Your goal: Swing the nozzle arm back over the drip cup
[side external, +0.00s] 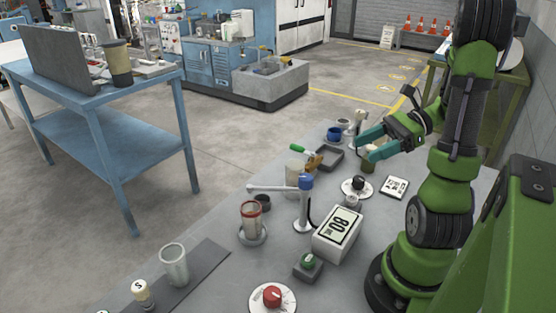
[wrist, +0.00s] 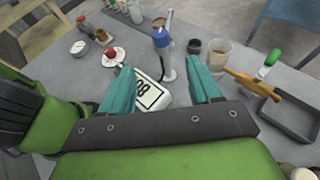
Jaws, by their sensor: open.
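The dispenser post (side external: 303,212) stands upright with a blue head (side external: 306,182). Its white nozzle arm (side external: 272,188) points left in the side view; in the wrist view the post (wrist: 168,68) shows between my fingers, with the arm (wrist: 170,18) pointing away. A small dark cup (side external: 262,203) and a red-rimmed clear cup (side external: 251,222) on a round base stand near the nozzle's outer end. I cannot tell which lies directly under it. The dark cup (wrist: 194,46) is likely the drip cup. My gripper (side external: 366,148) is open and empty, above the bench and apart from the post.
A white box marked 80 (side external: 338,234) stands right of the post. A green-knobbed block (side external: 308,265) and red dial (side external: 272,297) are in front. A dark tray (wrist: 287,120), a green-handled tool (wrist: 268,63) and a brown wooden piece (wrist: 250,84) lie near my gripper.

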